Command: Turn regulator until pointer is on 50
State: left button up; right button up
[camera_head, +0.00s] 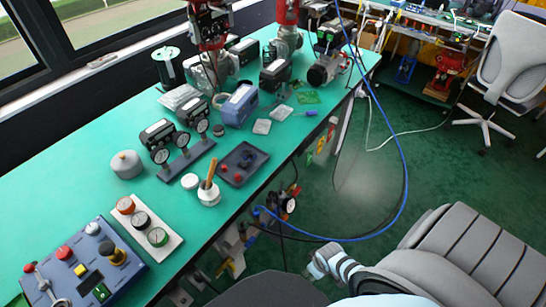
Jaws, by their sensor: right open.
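My right gripper (318,264) is at the bottom middle, beyond the bench's front edge, open with nothing seen in it. A small unit with a round white gauge (289,205) hangs at the bench's front side, up and left of the gripper and apart from it; it may be the regulator. Three round gauges (181,141) stand in a row on a dark base on the bench. Their pointers are too small to read. A blue positioner-like box (238,105) sits farther back. My left gripper is not in view.
The green bench (95,180) carries a blue control box (85,265), a white plate with three round knobs (145,226), a dark tray (243,164) and a white pot (208,194). Blue and black hoses (403,200) loop over the floor. A grey chair (506,65) stands at upper right.

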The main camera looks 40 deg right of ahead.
jog(key=w+d+r+n+y+b, duration=0.1)
jog(key=w+b, duration=0.2)
jog(key=w, duration=0.3)
jog(key=w+d+r+n+b, duration=0.1)
jog(key=w+r+b, duration=0.1)
jog(key=w, duration=0.5)
jog(key=n+t+y+b, duration=0.1)
jog(key=n+y+b, duration=0.2)
jog(key=n+b, duration=0.35)
send_near(281, 187)
jog(key=b+x, duration=0.3)
jog(key=x, duration=0.7)
jog(key=shift+d, duration=0.15)
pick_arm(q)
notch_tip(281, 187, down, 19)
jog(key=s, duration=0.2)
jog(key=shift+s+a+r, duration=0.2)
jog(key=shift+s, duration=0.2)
pick_arm(e)
jog(key=shift+f, duration=0.1)
